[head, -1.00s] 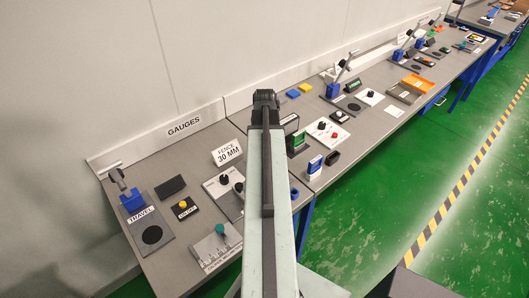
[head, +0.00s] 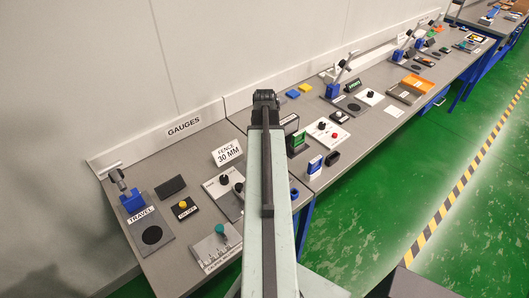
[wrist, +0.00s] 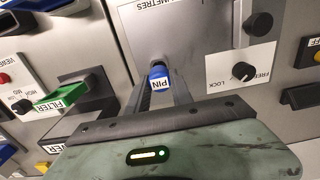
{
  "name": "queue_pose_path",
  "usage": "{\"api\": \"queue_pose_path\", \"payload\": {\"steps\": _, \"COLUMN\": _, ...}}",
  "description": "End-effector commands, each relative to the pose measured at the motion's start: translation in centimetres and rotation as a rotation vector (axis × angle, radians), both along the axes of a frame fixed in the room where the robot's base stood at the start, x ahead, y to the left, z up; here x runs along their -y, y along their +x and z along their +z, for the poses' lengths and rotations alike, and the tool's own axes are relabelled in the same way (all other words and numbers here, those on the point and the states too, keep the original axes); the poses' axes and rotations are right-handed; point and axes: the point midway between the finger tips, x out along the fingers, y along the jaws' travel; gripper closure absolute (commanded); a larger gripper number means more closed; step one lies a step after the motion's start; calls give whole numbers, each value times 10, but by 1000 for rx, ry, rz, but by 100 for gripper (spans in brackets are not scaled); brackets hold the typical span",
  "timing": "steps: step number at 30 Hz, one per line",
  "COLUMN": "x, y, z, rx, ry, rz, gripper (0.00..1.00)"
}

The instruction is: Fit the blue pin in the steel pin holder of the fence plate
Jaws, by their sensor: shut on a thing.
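In the wrist view the blue pin (wrist: 159,72), with a white PIN label, is between the fingertips of my gripper (wrist: 160,88). My gripper is shut on it. The pin shows over the lower part of a grey plate (wrist: 150,30) whose lettering ends in "IMETRES". I cannot tell whether the pin touches the plate, and I cannot make out the steel pin holder. In the head view my arm hides the gripper and the pin. A FENCE 30 MM sign (head: 228,153) stands on the bench there.
In the wrist view a white panel with a black knob (wrist: 243,71) lies right of the pin, and a green FILTER piece (wrist: 62,97) lies to the left. In the head view the bench holds a TRAVEL gauge (head: 151,235) and several panels. Green floor (head: 370,215) is clear at right.

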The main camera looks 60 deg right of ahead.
Motion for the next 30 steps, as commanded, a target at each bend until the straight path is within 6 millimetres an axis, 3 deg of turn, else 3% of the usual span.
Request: {"api": "queue_pose_path", "payload": {"steps": 30, "x": 0, "y": 0, "z": -21, "rx": 0, "ry": 0, "rz": 1, "gripper": 100}}
